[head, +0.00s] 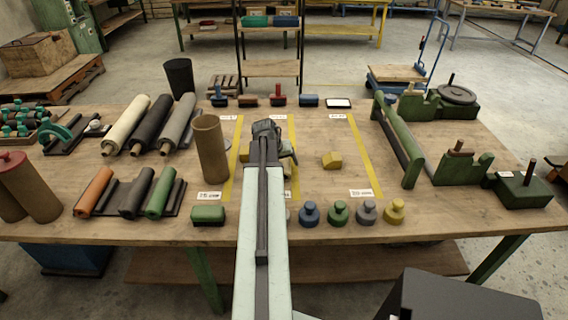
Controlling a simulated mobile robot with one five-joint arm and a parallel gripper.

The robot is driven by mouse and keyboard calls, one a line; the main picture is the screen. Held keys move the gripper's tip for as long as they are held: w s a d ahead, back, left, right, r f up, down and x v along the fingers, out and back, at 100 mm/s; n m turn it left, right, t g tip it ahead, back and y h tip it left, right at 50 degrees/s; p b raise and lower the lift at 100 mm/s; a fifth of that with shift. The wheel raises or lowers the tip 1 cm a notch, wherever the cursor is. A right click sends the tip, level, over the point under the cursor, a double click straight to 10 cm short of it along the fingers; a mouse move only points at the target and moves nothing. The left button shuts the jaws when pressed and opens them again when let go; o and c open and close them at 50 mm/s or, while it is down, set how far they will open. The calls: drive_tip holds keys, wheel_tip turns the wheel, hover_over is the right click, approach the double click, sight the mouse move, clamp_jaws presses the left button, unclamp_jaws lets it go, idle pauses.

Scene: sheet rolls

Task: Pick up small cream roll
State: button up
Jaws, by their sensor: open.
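My gripper (268,130) is over the middle of the wooden table, between the yellow lines, with its jaws open; no roll shows in it. A cream roll (125,122) lies on a rack at the left, beside a black roll (151,124) and a grey roll (178,122). It is about as long as those two. A front rack holds shorter rolls: orange (94,191), dark (136,193) and green (160,191). I cannot make out a separate small cream roll; my arm hides part of the table's middle.
A tall brown tube (210,148) stands just left of my arm. A yellow block (332,160) lies to its right. Several knobbed weights (338,213) line the front edge. A green roller frame (398,140) stands at the right. The marked area right of the yellow block is clear.

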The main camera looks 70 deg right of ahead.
clamp_jaws()
drive_tip(key=shift+r, duration=0.1)
